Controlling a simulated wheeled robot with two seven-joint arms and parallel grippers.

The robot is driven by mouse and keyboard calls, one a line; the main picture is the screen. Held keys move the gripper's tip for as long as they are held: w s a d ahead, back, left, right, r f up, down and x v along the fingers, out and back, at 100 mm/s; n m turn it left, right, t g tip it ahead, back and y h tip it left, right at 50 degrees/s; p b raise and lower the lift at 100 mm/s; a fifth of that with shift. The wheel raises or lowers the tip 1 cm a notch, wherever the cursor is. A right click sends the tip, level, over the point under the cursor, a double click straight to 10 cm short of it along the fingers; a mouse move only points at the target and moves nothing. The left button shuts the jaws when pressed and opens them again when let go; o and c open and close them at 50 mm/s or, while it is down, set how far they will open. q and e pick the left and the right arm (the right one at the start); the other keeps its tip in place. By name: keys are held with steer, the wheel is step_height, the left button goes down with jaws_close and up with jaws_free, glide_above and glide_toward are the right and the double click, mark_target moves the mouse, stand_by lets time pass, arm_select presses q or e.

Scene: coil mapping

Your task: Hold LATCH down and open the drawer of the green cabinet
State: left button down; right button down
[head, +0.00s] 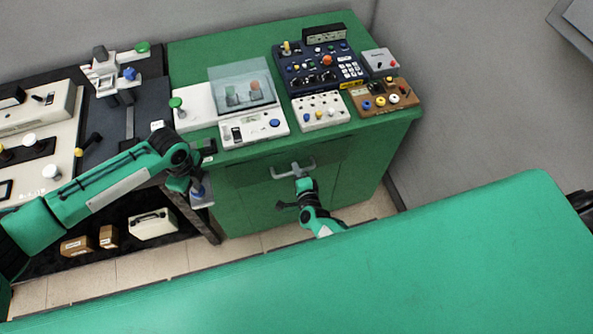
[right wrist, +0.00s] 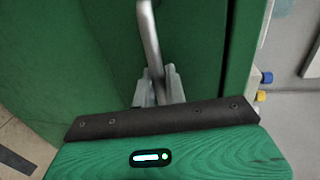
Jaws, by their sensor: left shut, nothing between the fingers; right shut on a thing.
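The green cabinet (head: 350,178) stands against the wall, its drawer front (head: 246,174) below the top edge. The drawer has a grey bar handle (head: 306,163). My right gripper (head: 299,173) is shut on the handle; the right wrist view shows the handle (right wrist: 150,40) running between its fingers (right wrist: 158,90). My left gripper (head: 198,187) is shut and empty, pointing down at a small pale fixture (head: 204,203) at the cabinet's left front. No LATCH label is readable, and whether the fingertips touch the fixture is unclear. The drawer looks flush or nearly so.
Control boxes and a clear-covered unit (head: 242,86) stand on the cabinet top. A dark bench (head: 150,92) with devices is at the left, with boxes on its lower shelf. A large green surface (head: 350,270) fills the foreground. Tiled floor shows between.

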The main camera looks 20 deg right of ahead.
steer(key=v, duration=0.2)
steer(key=f+v, duration=0.1)
steer(key=v, duration=0.1)
steer(key=shift+s+r, duration=0.1)
steer(key=shift+s, duration=0.15)
steer(key=c, duration=1.5)
jaws_free()
steer(key=shift+c, duration=0.2)
steer(key=v, duration=1.2)
